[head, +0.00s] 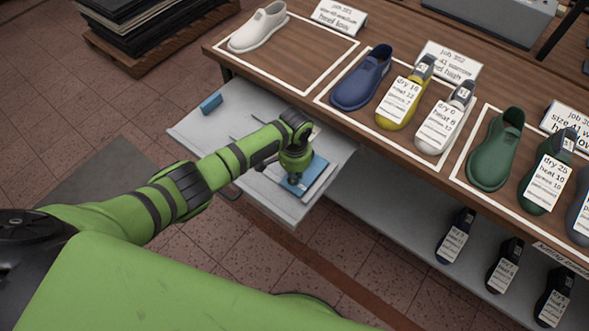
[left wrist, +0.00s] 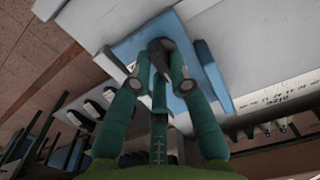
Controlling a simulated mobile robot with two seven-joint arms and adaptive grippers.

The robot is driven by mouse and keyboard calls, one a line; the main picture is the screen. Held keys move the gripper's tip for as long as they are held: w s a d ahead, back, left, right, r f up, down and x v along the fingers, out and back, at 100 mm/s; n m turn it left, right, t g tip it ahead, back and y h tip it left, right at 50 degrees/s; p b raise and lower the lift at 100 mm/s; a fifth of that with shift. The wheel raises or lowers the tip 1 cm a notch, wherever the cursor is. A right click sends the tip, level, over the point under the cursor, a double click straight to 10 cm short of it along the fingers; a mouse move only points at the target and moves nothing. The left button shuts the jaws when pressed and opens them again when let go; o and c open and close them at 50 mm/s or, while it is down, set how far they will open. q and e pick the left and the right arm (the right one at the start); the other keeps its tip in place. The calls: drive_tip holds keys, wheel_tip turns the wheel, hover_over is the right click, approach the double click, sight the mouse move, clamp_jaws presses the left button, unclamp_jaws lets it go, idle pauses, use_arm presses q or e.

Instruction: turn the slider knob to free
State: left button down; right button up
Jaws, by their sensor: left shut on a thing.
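My left gripper (head: 291,178) reaches down over a blue plate (head: 316,170) on the pulled-out grey shelf. In the left wrist view, its green fingers (left wrist: 160,80) are shut around a dark knob (left wrist: 161,46). The knob stands on the blue plate (left wrist: 128,48). In the head view, my gripper and wrist hide most of the knob. I cannot read which setting the knob is at. My right gripper is not in view.
The grey shelf (head: 232,102) sticks out below the wooden table; a small blue block (head: 211,103) lies at its far left. Shoes and tagged lasts stand in white-outlined areas on the table. More dark lasts (head: 505,265) sit on a lower shelf. Dark stacked sheets (head: 140,25) stand behind left.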

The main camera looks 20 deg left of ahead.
use_arm(q)
drive_tip(key=shift+w+n, duration=0.1)
drive_tip(key=shift+n, duration=0.5)
drive_tip(key=c, duration=1.1)
unclamp_jaws()
drive_tip(key=shift+c, duration=0.2)
wheel_tip(320, 180, up, 12)
